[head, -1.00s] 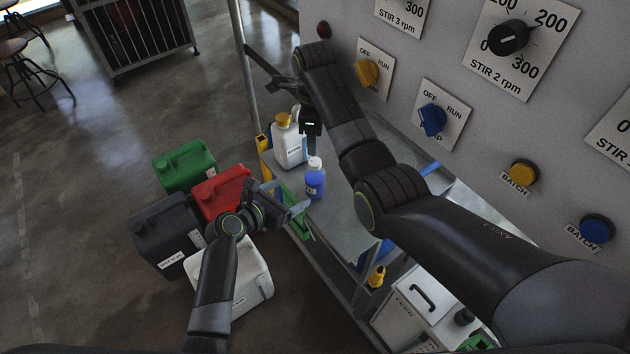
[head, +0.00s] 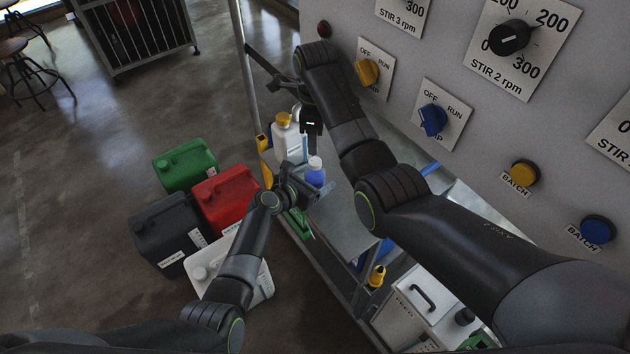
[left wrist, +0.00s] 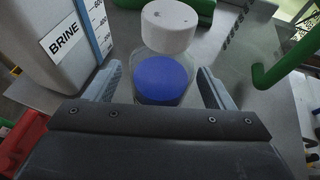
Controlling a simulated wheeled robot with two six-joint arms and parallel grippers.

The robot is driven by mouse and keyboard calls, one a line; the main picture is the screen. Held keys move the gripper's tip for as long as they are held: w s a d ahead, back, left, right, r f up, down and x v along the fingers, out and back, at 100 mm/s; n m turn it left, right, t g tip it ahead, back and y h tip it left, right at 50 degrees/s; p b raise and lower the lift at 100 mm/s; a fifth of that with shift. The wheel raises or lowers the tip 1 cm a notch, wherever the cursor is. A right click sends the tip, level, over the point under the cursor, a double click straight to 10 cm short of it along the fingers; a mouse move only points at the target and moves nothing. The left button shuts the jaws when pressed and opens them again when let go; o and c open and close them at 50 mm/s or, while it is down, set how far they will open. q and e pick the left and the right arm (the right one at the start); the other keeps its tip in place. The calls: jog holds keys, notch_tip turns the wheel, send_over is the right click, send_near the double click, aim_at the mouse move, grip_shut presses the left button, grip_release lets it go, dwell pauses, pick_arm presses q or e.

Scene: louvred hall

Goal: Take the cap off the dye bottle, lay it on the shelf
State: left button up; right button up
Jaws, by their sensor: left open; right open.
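The dye bottle (head: 316,177) is small and blue with a white cap (head: 315,162). It stands upright on the grey shelf (head: 345,225), cap on. My left gripper (head: 313,191) is open at the bottle and partly hides its lower part in the head view. In the left wrist view the blue bottle body (left wrist: 163,82) is between the two open fingers, with a gap on each side; the white cap (left wrist: 169,27) is beyond the fingertips. My right gripper (head: 289,100) is open and empty, above and behind the bottle, near the white container.
A white BRINE container (head: 290,145) with a yellow cap stands close behind the bottle. Green, red, dark and white jerrycans are on the floor to the left, the red one (head: 225,190) nearest the shelf. A knob panel (head: 465,70) rises at right.

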aim_at(315, 161)
pick_arm(q)
jog(key=shift+w+d, duration=0.1)
grip_shut()
pick_arm(e)
jog(key=n, duration=0.4)
jog(key=shift+n, duration=0.3)
jog(key=n, duration=0.4)
jog(key=shift+f, duration=4)
jog(key=shift+c, duration=0.5)
